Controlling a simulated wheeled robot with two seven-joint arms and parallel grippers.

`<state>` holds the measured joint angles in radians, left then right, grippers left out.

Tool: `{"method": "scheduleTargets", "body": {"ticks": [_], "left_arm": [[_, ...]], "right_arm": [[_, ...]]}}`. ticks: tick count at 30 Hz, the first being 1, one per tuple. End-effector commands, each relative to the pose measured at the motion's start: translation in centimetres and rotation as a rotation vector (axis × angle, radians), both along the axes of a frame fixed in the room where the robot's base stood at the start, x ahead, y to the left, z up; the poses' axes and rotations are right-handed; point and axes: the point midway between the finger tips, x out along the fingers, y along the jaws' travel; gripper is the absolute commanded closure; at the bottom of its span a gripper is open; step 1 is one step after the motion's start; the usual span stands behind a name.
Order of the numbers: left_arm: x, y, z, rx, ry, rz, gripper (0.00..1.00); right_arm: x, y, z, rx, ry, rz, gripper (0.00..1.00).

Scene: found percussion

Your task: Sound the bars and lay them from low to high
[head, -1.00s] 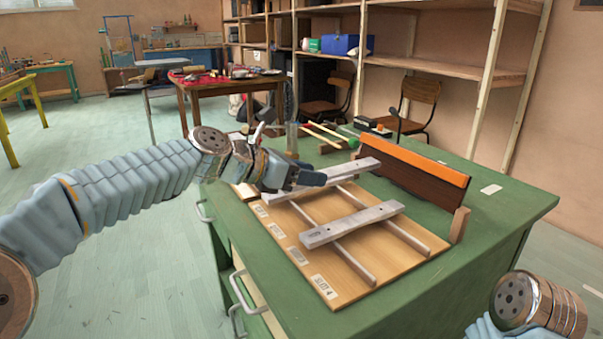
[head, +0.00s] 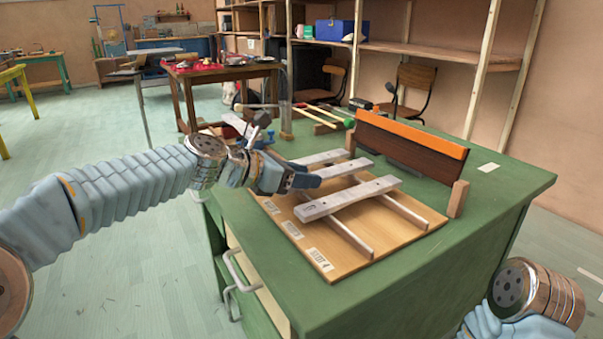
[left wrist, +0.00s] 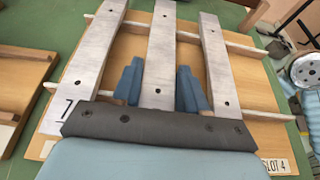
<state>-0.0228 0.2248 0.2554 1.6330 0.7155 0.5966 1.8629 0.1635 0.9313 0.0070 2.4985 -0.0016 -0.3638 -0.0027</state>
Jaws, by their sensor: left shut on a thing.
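Three pale grey metal bars lie across two wooden rails on a light wooden board (head: 385,240) with slot labels. The back bar (head: 320,157) and the front bar (head: 350,197) flank the middle bar (head: 347,169). My left gripper (head: 308,180) is shut on the middle bar, which also shows between its blue fingers in the left wrist view (left wrist: 163,60). I cannot tell whether this bar touches the rails. The SLOT 4 label (head: 320,259) is at the board's near corner, beyond the front bar. My right gripper is out of view; only its arm shows.
A dark brown panel with an orange top (head: 412,145) stands behind the bars on the green bench (head: 470,215). Mallets (head: 325,116) rest at the back, one with a green head. The bench's right side is mostly clear.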

Motion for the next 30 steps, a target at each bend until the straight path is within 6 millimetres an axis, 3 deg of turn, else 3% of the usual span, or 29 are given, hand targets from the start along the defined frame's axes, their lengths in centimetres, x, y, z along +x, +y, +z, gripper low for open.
{"method": "scheduleTargets", "body": {"ticks": [23, 24, 29, 30], "left_arm": [[0.00, 0.00, -0.77, 0.000, -0.001, 0.000, 0.96], [0.00, 0.00, -0.69, 0.000, -0.001, 0.000, 0.53], [0.00, 0.00, -0.69, 0.001, -0.001, 0.000, 0.29], [0.00, 0.00, -0.70, 0.001, -0.001, 0.000, 0.28]], "right_arm": [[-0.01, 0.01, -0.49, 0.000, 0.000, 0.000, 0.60], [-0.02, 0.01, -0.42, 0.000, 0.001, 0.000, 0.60], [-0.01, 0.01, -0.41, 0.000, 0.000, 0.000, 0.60], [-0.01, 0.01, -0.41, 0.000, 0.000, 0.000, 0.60]]}}
